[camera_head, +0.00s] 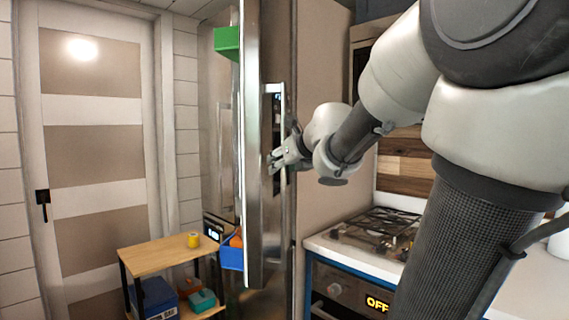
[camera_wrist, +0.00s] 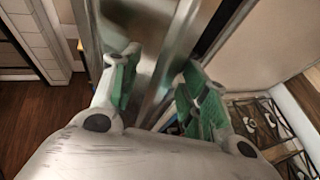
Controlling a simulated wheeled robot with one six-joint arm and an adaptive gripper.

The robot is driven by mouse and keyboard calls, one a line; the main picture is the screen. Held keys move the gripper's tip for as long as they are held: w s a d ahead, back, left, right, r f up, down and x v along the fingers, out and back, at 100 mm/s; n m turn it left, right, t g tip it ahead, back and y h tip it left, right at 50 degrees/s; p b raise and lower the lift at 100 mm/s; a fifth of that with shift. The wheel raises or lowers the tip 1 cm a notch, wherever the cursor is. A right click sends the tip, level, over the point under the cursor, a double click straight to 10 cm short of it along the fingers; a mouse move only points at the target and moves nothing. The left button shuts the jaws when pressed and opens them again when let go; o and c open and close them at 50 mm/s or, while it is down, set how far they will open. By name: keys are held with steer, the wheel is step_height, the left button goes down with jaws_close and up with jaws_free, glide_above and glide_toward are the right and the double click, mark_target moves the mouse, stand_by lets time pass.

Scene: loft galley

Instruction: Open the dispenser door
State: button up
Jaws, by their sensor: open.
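The dispenser door (camera_head: 254,200) is a tall, shiny metal panel seen nearly edge-on in the head view. A pale upright handle (camera_head: 281,105) runs along its right side. My gripper (camera_head: 274,160) is at the handle's lower part. In the wrist view my gripper (camera_wrist: 162,82) is open, its green-padded fingers on either side of a metal upright (camera_wrist: 180,50). I cannot tell whether the pads touch it. A green bin (camera_head: 227,40) and a blue bin (camera_head: 231,257) show just left of the door. The door looks ajar, but its hinge side is hidden.
A small wooden table (camera_head: 160,255) with a yellow cup (camera_head: 193,240) stands left of the door, with boxes on its lower shelf. A gas stove (camera_head: 375,228) is close on the right, with an oven below reading OFF. A closed room door (camera_head: 95,110) is at far left.

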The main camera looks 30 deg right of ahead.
steer(key=v, duration=0.7)
steer(key=shift+s, duration=0.25)
